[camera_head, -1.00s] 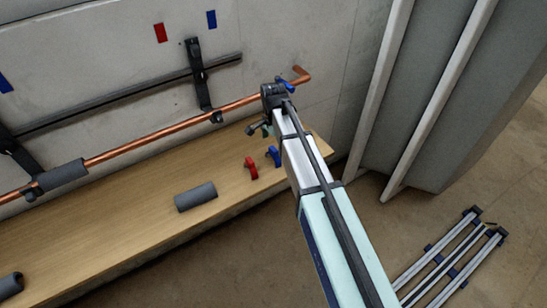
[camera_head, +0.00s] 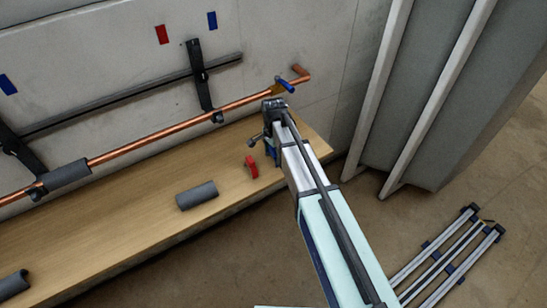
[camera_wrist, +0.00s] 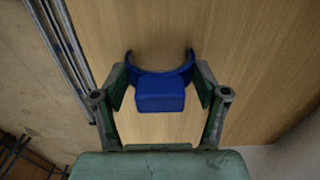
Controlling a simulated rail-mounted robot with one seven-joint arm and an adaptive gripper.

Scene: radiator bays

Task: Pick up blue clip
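The blue clip (camera_wrist: 160,92) is on the wooden bench, a C-shaped ring with a block on it. In the wrist view its ring opens away from my gripper (camera_wrist: 161,74). The two fingers stand on either side of the clip, with what looks like a narrow gap at each side. My gripper is open around it. In the head view my gripper (camera_head: 264,142) is low over the right end of the bench, and the clip (camera_head: 271,153) is mostly hidden by it.
A red clip (camera_head: 252,166) and a grey foam sleeve (camera_head: 197,195) lie on the bench (camera_head: 130,215) left of my gripper. A copper pipe (camera_head: 140,147) with a blue-handled valve (camera_head: 286,85) runs along the wall behind. Grey panels (camera_head: 420,90) stand at the right.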

